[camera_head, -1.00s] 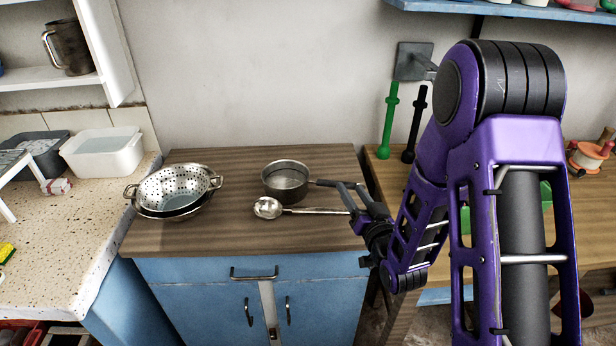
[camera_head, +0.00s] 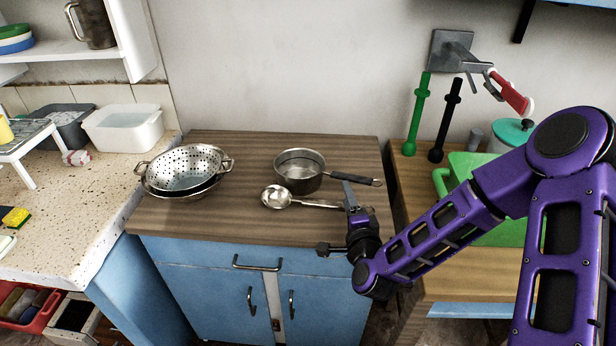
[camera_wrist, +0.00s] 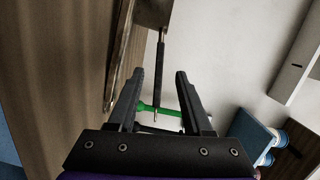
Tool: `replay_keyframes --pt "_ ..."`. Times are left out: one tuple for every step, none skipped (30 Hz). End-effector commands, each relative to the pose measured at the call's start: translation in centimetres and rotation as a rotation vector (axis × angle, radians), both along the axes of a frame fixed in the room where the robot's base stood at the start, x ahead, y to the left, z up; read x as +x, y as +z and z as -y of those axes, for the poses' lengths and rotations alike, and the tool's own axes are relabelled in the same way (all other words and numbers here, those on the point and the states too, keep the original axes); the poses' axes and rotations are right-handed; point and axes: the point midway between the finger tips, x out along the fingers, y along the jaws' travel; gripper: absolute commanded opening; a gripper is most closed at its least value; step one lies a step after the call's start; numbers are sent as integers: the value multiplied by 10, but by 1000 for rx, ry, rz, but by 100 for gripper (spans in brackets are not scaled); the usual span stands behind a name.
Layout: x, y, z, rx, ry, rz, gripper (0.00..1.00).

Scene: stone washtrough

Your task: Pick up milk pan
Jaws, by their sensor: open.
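The milk pan (camera_head: 300,178) is a small grey metal pan standing upright on the wooden counter top, its dark handle (camera_head: 366,181) pointing right. In the wrist view part of the pan (camera_wrist: 153,12) shows at the top, with its handle (camera_wrist: 159,65) running down toward the gap between my fingers. My gripper (camera_head: 349,192) is at the counter's right side, beside the handle and close to it. In the wrist view my gripper (camera_wrist: 154,88) is open and empty. I cannot tell whether a finger touches the handle.
A metal ladle (camera_head: 277,197) lies just in front of the pan, its handle reaching toward my gripper. A colander (camera_head: 187,168) in a bowl stands to the left. A green basin (camera_head: 475,170) and upright green and black tools stand right. The counter's front is clear.

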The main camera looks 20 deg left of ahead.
Motion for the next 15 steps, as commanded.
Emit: replay_keyframes --pt "10 -1 -5 1 0 3 50" --pt "15 -1 -7 1 0 3 50" --pt "20 -1 -10 1 0 2 50" --pt "24 -2 -12 0 0 2 50" --pt "27 -2 -13 0 0 2 50" --pt "31 -2 -15 0 0 2 50" --pt "33 -3 -16 0 1 1 50" --pt "34 -3 -17 -1 1 0 50" --pt "36 -3 -18 -1 1 0 50" --pt "37 -3 -19 -1 1 0 50" --pt "38 -3 -20 0 1 1 50" --pt "41 -4 -22 0 1 1 50" --pt "44 -4 -25 0 2 1 50" --pt "47 -5 -28 0 2 1 50" --pt "52 -5 -32 0 1 1 50"
